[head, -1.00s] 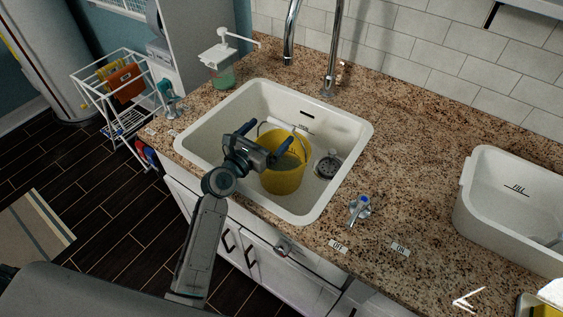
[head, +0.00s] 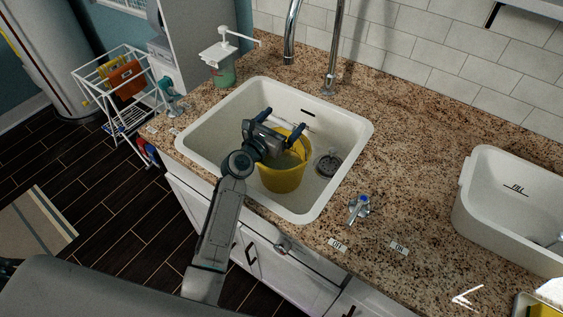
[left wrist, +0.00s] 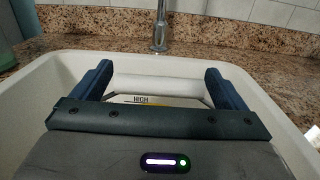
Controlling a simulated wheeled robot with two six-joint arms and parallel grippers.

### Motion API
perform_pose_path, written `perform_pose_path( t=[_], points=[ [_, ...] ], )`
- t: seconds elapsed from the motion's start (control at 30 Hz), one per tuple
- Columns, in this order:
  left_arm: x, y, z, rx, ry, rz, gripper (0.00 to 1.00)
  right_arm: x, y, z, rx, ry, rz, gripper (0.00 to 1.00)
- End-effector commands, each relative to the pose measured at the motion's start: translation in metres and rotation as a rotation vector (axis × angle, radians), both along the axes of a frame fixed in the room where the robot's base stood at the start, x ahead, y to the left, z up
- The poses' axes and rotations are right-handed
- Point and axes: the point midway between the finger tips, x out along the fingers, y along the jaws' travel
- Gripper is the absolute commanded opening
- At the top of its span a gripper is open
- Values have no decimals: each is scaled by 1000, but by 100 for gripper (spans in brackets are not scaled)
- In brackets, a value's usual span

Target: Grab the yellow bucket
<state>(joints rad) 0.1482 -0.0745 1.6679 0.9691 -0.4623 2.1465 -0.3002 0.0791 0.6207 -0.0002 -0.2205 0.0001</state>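The yellow bucket (head: 283,177) stands upright in the white sink (head: 349,164), with its handle raised toward the back. My left gripper (head: 283,122) is above the bucket's rim, its two blue fingers spread apart. In the left wrist view the open fingers (left wrist: 155,88) stand on either side of the bucket's white handle grip (left wrist: 156,86), which lies crosswise between them. Neither finger is clearly pressed on the grip. The gripper hides part of the bucket's rim. My right gripper does not show in these views.
A faucet (head: 331,62) rises behind the sink, and a soap dispenser (head: 222,66) stands at its left back corner. A blue-topped tap handle (head: 360,207) is on the granite counter right of the sink. A white tub (head: 497,215) sits farther right.

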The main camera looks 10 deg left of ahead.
Motion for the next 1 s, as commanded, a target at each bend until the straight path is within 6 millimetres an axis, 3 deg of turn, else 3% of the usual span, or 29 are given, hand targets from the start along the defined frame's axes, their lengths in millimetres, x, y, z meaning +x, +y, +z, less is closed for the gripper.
perform_pose_path(
  t=[0.03, 0.17, 0.47, 0.73, 1.0],
  points=[
    [0, 0, 0, 1, 0, 0, 45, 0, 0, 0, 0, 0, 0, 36],
    [1, 0, 4, -1, -7, 1, 23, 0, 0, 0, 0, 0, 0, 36],
    [1, 0, 4, 0, -6, 1, 23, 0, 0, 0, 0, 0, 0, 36],
    [1, 0, 17, 0, -9, 1, 23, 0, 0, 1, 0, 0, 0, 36],
    [-19, 8, 15, 1, -7, 1, 23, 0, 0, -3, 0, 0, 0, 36]
  ],
)
